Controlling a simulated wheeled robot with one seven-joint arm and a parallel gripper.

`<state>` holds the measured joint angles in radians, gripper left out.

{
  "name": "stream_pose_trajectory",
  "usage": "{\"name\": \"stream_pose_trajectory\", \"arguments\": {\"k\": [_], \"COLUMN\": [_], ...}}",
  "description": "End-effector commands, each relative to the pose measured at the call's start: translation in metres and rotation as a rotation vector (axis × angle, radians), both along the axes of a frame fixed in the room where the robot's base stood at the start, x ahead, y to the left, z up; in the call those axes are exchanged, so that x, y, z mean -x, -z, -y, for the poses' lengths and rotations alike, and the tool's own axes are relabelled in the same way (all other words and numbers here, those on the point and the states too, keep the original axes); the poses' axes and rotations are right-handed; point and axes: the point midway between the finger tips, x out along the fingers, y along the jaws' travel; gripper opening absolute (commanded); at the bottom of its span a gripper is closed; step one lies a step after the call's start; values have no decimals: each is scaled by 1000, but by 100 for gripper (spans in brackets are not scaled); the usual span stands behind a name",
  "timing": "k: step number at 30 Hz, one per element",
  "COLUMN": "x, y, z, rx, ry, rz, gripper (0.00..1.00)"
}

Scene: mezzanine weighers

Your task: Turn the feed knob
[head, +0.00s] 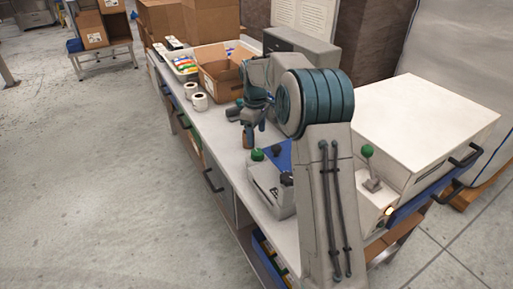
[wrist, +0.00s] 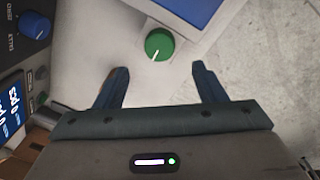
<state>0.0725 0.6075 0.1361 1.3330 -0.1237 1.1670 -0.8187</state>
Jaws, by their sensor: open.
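A round green knob (wrist: 159,45) with a pale pointer line sits on a light grey housing in the wrist view, just beyond and between my fingertips. In the head view the green knob (head: 257,155) shows on a small grey machine on the bench. My gripper (wrist: 160,78) is open and empty, its two dark fingers spread wider than the knob and apart from it. In the head view my gripper (head: 248,138) is partly hidden by my arm, above the bench just behind the knob. No label naming the green knob is readable.
A blue knob (wrist: 35,25) and lit displays (wrist: 10,118) lie at the wrist view's left. A white machine (head: 430,125) with a green-ball lever (head: 367,150) stands right. A cardboard box (head: 222,80) and white rolls (head: 199,102) stand farther back.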

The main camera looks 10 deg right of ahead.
Motion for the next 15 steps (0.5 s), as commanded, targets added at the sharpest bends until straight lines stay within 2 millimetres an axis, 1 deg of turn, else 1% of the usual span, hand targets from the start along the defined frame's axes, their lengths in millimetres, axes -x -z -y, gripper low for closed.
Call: {"name": "stream_pose_trajectory", "arguments": {"k": [1, 3, 7, 12, 15], "x": [0, 0, -2, -3, -3], "y": [11, 26, 50, 70, 75], "z": [1, 1, 2, 2, 2], "rx": [0, 0, 0, -1, 0], "ry": [0, 0, 0, 0, 0], "rz": [-4, -4, -4, -1, 0], "gripper": [64, 64, 64, 64, 64]}}
